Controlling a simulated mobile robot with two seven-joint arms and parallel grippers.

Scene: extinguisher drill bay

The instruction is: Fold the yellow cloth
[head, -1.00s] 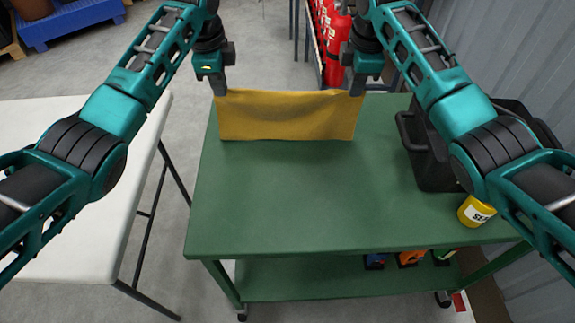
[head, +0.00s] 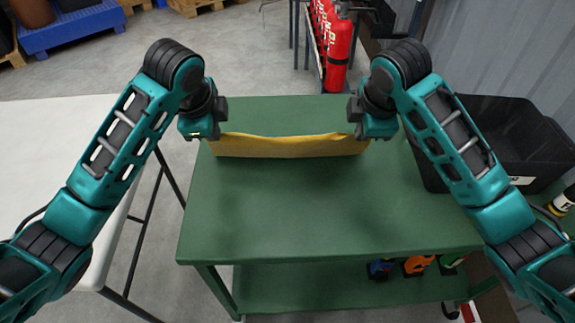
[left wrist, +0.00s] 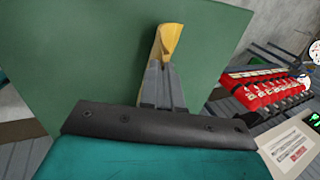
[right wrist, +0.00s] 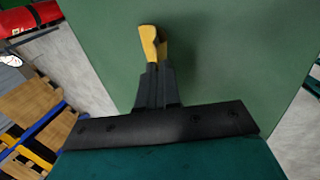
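The yellow cloth (head: 290,147) is stretched between my two grippers above the far part of the green table (head: 300,215). It shows as a narrow strip with a slightly wavy top edge. My left gripper (head: 214,139) is shut on its left end; the cloth (left wrist: 166,45) shows between the fingers (left wrist: 160,83) in the left wrist view. My right gripper (head: 362,138) is shut on its right end; the cloth (right wrist: 151,42) also shows at the fingers (right wrist: 154,80) in the right wrist view. Whether the lower edge touches the table is unclear.
A black bin (head: 500,130) stands at the table's right side, partly behind my right arm. A white table (head: 60,150) is on the left. Red extinguishers (head: 337,50) stand beyond the far edge. The table's middle and front are clear.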

